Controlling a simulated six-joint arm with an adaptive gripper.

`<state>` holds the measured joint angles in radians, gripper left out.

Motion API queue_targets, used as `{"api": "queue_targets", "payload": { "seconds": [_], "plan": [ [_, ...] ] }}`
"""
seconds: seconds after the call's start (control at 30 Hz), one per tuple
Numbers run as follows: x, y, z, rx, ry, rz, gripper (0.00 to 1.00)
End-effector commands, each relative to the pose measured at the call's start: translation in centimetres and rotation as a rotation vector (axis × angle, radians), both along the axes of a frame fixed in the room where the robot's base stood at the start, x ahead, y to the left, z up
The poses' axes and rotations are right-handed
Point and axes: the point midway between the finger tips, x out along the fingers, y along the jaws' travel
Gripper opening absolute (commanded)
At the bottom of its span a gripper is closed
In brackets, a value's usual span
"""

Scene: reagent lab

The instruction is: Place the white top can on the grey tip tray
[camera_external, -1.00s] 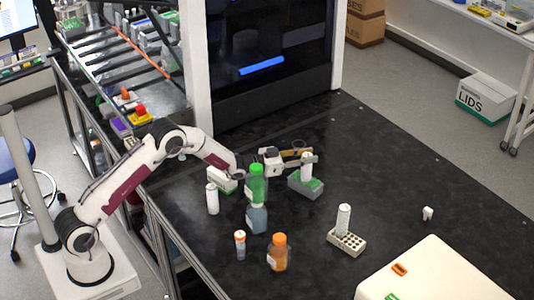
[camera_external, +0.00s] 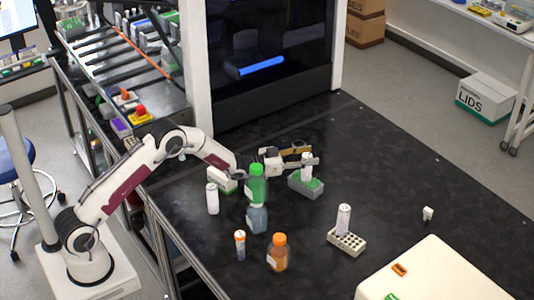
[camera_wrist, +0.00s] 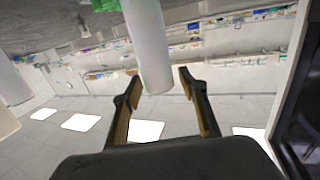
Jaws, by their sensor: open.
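A white can (camera_external: 307,172) stands upright on the grey tip tray (camera_external: 306,191), which is grey with green tips. My gripper (camera_external: 312,155) reaches in from the left, with its fingers on either side of the can's upper part. In the wrist view my gripper (camera_wrist: 157,76) is open, and the white can (camera_wrist: 149,45) shows between its two fingers, with a gap at least on the right. The can's base is out of that view.
Another white can (camera_external: 212,199) stands left of a green bottle (camera_external: 257,183) and a blue-grey bottle (camera_external: 257,219). A further white can (camera_external: 344,217) stands on a beige rack (camera_external: 347,243).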

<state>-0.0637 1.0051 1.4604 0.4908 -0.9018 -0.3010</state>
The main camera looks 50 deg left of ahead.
Motion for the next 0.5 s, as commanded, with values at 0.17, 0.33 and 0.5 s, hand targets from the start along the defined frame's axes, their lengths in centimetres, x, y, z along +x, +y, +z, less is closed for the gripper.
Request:
{"api": "queue_targets", "payload": {
  "seconds": [0.17,0.33,0.5],
  "plan": [
    [-0.6,0.2,0.2,0.0,-0.001,0.0,0.42],
    [-1.7,0.6,0.1,0.0,0.001,0.001,0.42],
    [-3.1,1.0,0.3,0.0,0.0,0.0,0.42]
  ]
}}
